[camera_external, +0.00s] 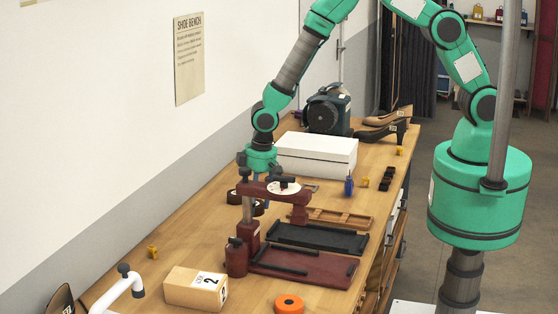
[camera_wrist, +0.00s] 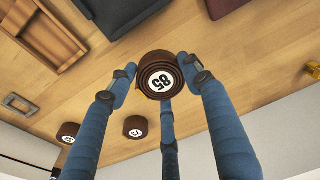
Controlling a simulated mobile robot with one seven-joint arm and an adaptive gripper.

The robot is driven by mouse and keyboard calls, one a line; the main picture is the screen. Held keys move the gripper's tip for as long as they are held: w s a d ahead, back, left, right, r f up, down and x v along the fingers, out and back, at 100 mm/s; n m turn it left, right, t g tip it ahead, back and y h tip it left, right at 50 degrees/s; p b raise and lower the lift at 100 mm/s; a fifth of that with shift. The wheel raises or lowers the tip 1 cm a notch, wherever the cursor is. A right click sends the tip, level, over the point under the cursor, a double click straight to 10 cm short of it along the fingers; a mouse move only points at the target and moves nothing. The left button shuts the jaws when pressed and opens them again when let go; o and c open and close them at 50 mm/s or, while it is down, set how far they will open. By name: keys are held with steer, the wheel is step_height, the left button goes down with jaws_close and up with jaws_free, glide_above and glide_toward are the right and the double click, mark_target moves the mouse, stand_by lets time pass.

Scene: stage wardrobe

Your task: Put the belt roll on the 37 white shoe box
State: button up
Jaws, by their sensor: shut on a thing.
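The belt roll (camera_wrist: 160,77) is a dark brown coil with a white round label that reads 85. My gripper (camera_wrist: 157,70) has blue fingers closed around it in the wrist view. In the external view my gripper (camera_external: 262,185) is low behind the dark red press, which hides the fingertips and the held roll. The white shoe box (camera_external: 316,155) lies on the bench beyond my gripper, to its right. No number on it can be read. Two other brown rolls, one (camera_wrist: 136,127) and another (camera_wrist: 68,132), lie on the bench in the wrist view.
The dark red press (camera_external: 300,262) and a black tray (camera_external: 318,237) stand in front of my gripper. A grey machine (camera_external: 327,110) and dark shoes (camera_external: 383,131) are behind the white box. A blue bottle (camera_external: 349,186) stands before it. A wooden box (camera_external: 195,288) is nearer.

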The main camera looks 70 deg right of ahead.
steer(key=shift+d, duration=0.1)
steer(key=s+d+r+m, duration=0.2)
steer(key=d+r, duration=0.1)
steer(key=d, duration=1)
steer(key=s+d+r+m, duration=0.2)
steer(key=d+r+m, duration=0.15)
steer(key=d, duration=0.95)
steer(key=s+d+r+m, duration=0.1)
steer(key=s+d, duration=0.4)
steer(key=d, duration=0.1)
steer(key=s+d+r+m+b, duration=0.1)
steer(key=s+d+r, duration=0.1)
steer(key=s+d, duration=0.3)
steer(key=s+d+r+m, duration=0.1)
steer(key=s+d+m, duration=0.1)
steer(key=s+d, duration=0.3)
steer(key=shift+s+d+r+h, duration=0.1)
steer(key=shift+d+r+h, duration=0.05)
steer(key=shift+d, duration=0.5)
steer(key=shift+s+d+r+h, duration=0.1)
steer(key=shift+s+d, duration=0.05)
steer(key=shift+d, duration=0.55)
steer(key=shift+s+d+r+h, duration=0.1)
steer(key=shift+d+r+h, duration=0.05)
steer(key=shift+d, duration=0.5)
steer(key=shift+w, duration=0.1)
glide_above(317, 142)
steer(key=shift+a+f, duration=0.1)
steer(key=shift+f, duration=0.7)
